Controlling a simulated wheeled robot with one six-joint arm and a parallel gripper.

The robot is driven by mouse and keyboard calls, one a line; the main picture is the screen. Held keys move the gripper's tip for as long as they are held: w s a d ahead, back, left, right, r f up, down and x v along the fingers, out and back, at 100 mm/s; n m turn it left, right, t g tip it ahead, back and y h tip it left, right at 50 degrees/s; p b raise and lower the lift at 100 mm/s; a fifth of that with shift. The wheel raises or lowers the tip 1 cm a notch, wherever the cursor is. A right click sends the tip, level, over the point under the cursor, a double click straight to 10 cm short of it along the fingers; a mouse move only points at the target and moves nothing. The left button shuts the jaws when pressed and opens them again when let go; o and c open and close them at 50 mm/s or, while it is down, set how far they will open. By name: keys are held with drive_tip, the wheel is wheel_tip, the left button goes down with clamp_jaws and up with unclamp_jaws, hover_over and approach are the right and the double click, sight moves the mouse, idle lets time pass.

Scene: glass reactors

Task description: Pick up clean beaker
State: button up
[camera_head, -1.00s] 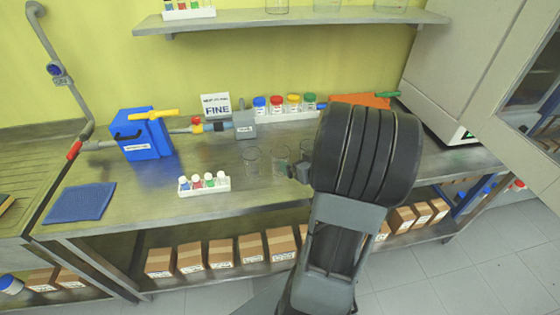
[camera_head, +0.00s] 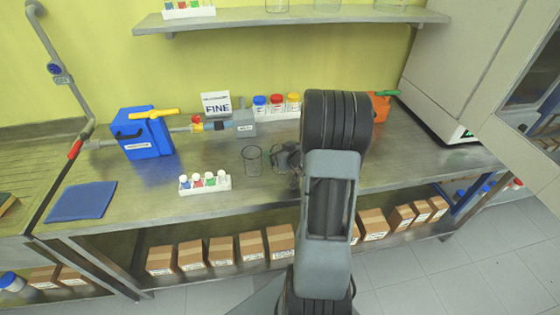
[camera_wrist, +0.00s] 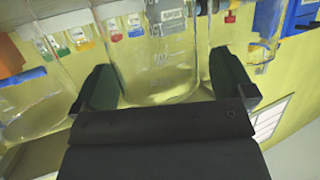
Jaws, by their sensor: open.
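Clear glass beakers stand on the metal bench. One beaker (camera_head: 252,161) shows left of my gripper (camera_head: 287,158) in the head view. In the wrist view a beaker with white markings (camera_wrist: 158,55) stands between the two dark fingers of my gripper (camera_wrist: 165,78). The fingers are open, one on each side of it, and I cannot tell whether they touch the glass. Another beaker (camera_wrist: 35,100) is at the left of the wrist view, and more glass (camera_wrist: 262,35) is at the right. My arm hides part of the bench in the head view.
A rack of small bottles (camera_head: 204,184) sits at the bench's front. A blue pump-like box (camera_head: 140,140), a grey block (camera_head: 244,123) and reagent jars (camera_head: 276,102) stand behind. An orange object (camera_head: 380,107) is at the back right. A shelf (camera_head: 300,20) hangs above.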

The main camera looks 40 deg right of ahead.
drive_tip(key=shift+w+f, duration=0.1)
drive_tip(key=shift+w, duration=0.1)
drive_tip(key=shift+c, duration=0.4)
drive_tip(key=c, duration=1.1)
